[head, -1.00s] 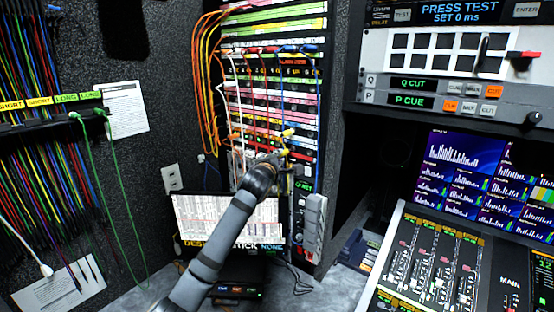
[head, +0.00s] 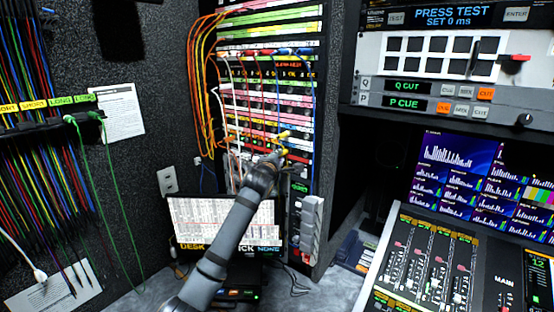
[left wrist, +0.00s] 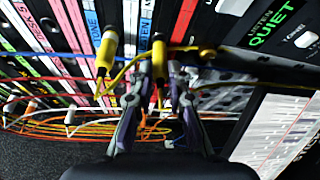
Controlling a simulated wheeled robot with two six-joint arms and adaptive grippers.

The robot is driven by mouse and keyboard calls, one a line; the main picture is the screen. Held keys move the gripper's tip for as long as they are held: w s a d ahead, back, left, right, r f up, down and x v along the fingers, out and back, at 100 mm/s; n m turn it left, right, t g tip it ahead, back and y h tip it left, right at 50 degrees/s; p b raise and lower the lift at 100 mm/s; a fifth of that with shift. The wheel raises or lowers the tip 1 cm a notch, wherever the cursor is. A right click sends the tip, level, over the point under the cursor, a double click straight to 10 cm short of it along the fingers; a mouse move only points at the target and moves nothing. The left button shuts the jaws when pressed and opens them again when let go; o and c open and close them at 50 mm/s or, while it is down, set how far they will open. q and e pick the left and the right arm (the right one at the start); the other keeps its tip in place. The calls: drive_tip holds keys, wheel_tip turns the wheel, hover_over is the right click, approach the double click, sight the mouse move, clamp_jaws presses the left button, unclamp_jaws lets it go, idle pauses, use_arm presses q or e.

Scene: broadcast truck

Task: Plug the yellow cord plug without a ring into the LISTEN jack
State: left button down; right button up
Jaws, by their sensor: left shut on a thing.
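My left gripper (left wrist: 158,98) is shut on a yellow plug (left wrist: 158,62), which points away from the wrist toward the patch rack. In the head view the left gripper (head: 274,160) is in front of the rack's lower right part, with yellow at its tip. A second yellow plug (left wrist: 106,50) is left of the held one in the left wrist view, on a yellow cord. I cannot tell whether either plug carries a ring. A green-lit LISTEN QUIET panel (left wrist: 272,24) is at the upper right of the wrist view. The LISTEN jack's opening is not clear. My right gripper is not in view.
The patch rack (head: 268,100) holds several orange, red, white and blue cords, some hanging close to my left arm. A monitor (head: 228,222) stands below the gripper. A mixing console (head: 440,262) is at the right. Hanging cables (head: 45,200) line the left wall.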

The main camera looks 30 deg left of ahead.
use_arm(q)
drive_tip(key=shift+w, duration=0.25)
drive_tip(key=c, duration=1.2)
unclamp_jaws()
drive_tip(key=shift+w, duration=0.1)
drive_tip(key=v, duration=1.2)
